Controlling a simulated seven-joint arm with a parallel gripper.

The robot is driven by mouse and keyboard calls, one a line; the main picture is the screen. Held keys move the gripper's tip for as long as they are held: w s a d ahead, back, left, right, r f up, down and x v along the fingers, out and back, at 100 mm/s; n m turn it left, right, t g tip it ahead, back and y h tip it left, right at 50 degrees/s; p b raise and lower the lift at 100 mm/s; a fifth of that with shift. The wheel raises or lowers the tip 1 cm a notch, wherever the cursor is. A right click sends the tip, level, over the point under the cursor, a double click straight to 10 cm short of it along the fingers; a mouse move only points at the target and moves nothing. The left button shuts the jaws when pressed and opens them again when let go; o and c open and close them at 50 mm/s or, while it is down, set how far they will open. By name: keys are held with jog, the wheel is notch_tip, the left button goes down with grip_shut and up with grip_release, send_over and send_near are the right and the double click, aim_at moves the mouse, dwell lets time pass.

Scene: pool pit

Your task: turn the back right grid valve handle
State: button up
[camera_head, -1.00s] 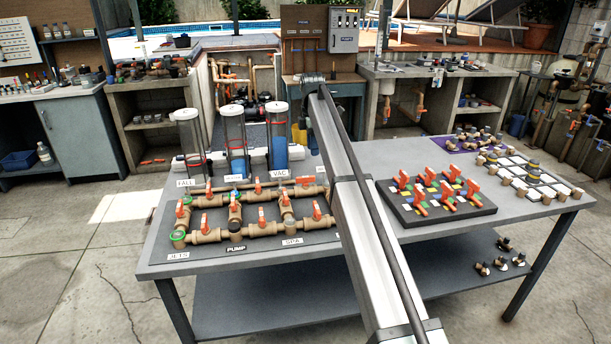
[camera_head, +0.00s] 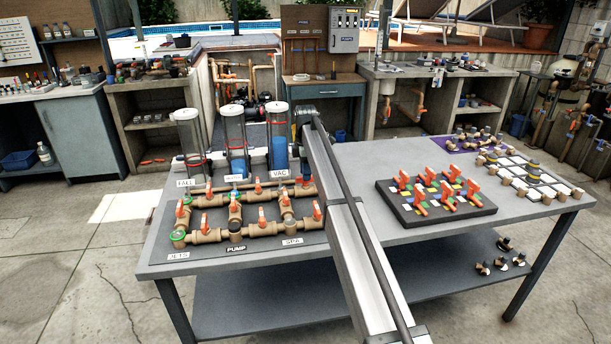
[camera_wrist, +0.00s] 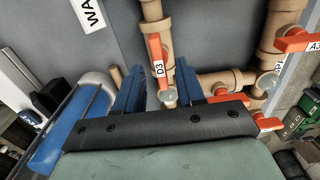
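The valve grid of tan pipes and orange handles (camera_head: 253,229) lies on the left half of the table in the head view. At its back right an orange handle (camera_head: 305,180) shows beside my arm. In the wrist view an orange handle labelled D3 (camera_wrist: 157,58) on a tan pipe lies between the blue fingers of my gripper (camera_wrist: 159,82). The fingers stand apart with gaps on both sides of it. I cannot tell their height relative to it. In the head view my arm hides the gripper's fingers.
A clear column with blue contents (camera_head: 278,150) stands behind the grid, close to my arm. Another handle labelled A3 (camera_wrist: 298,43) is at the right in the wrist view. A dark board with orange handles (camera_head: 435,203) lies right of my arm.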

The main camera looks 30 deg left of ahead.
jog(key=shift+f, duration=0.95)
jog(key=shift+c, duration=0.3)
grip_shut()
